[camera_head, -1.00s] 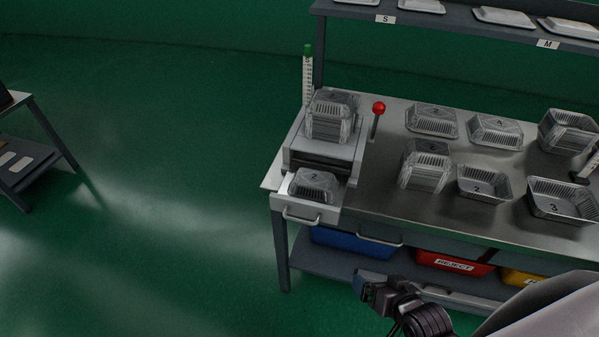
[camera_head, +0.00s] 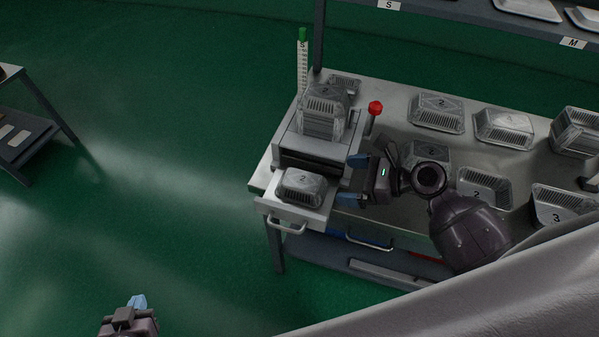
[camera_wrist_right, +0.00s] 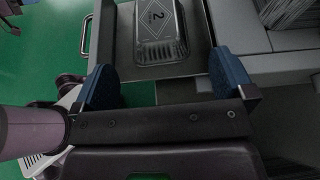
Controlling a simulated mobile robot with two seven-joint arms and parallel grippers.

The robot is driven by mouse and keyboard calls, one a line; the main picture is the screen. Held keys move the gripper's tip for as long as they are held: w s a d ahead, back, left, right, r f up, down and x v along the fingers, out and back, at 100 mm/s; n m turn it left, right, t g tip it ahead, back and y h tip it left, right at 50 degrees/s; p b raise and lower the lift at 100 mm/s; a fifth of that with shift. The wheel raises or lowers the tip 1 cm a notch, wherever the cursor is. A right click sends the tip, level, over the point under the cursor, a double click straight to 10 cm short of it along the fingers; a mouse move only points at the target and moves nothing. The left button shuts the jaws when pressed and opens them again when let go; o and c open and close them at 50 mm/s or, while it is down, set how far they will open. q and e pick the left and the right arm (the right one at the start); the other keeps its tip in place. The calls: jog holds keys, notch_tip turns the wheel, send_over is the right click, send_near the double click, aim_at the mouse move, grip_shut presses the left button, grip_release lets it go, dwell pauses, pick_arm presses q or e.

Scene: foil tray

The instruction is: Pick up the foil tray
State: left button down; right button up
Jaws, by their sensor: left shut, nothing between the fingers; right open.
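A foil tray marked 2 (camera_head: 303,186) lies upside down in the open drawer (camera_head: 270,206) at the front of the grey press-like machine. It also shows in the right wrist view (camera_wrist_right: 161,30), beyond and between my fingertips. My right gripper (camera_head: 352,180) is open beside the drawer, to the right of the tray and apart from it. Its blue fingers show in the right wrist view (camera_wrist_right: 166,82) with nothing between them. My left gripper (camera_head: 138,301) is shut and empty at the lower left, over the floor, far from the tray.
A stack of foil trays (camera_head: 322,115) stands on the machine. A red-knobbed lever (camera_head: 375,108) rises beside it. Several other foil trays, such as one marked 3 (camera_head: 556,207), stand on the steel table (camera_head: 400,222). A shelf (camera_head: 455,22) runs above the back.

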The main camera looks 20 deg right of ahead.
aim_at(306, 181)
jog(key=x, duration=1)
jog(key=shift+a+f, duration=0.2)
jog(key=shift+a, duration=0.25)
jog(key=c, duration=0.8)
